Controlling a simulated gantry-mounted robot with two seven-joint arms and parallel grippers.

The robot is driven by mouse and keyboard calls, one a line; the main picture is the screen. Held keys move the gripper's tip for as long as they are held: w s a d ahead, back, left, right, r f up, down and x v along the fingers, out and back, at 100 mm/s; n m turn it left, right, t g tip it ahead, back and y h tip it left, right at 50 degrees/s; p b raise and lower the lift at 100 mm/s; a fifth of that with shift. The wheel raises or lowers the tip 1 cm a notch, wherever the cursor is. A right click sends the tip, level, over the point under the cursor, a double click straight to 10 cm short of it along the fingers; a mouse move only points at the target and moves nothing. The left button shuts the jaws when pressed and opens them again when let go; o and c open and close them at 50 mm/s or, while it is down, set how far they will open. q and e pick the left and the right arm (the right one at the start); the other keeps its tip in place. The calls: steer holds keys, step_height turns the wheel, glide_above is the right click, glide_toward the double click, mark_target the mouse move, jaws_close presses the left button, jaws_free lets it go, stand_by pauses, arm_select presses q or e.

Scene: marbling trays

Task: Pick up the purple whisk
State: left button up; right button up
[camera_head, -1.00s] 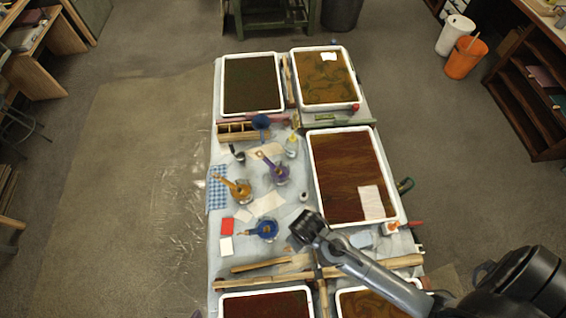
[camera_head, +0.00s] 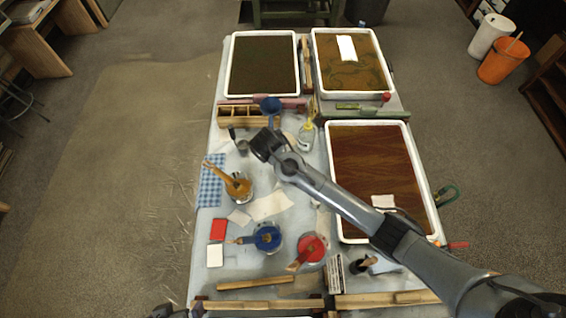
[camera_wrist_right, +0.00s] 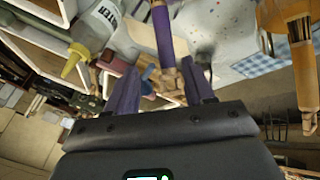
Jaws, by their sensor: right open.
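The purple whisk (camera_wrist_right: 163,32) shows in the right wrist view. Its purple handle, with a light wooden end, lies in line with the gap between my right gripper's fingers. My right gripper (camera_wrist_right: 161,88) is open, and I see no finger closed on the handle. In the head view my right gripper (camera_head: 263,146) is over the middle of the table and hides the purple whisk and its pot. Dark parts at the bottom edge of the head view (camera_head: 178,312) look like my left gripper, mostly cut off.
An orange whisk (camera_head: 228,180), a blue whisk pot (camera_head: 267,238) and a red one (camera_head: 311,248) stand nearby. A water bottle (camera_wrist_right: 95,28) with a yellow nozzle is close to my right fingers. The wooden box (camera_head: 248,117) and white-rimmed trays (camera_head: 334,190) lie beyond and right.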

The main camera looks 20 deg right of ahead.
steer(key=shift+x, duration=1.85)
steer(key=f, duration=0.2)
steer(key=w+f+b, duration=0.1)
steer(key=f, duration=0.1)
steer(key=shift+d, duration=0.1)
steer(key=shift+w+d+f, duration=0.15)
steer(key=shift+w+f, duration=0.1)
steer(key=shift+w, duration=0.05)
jaws_close()
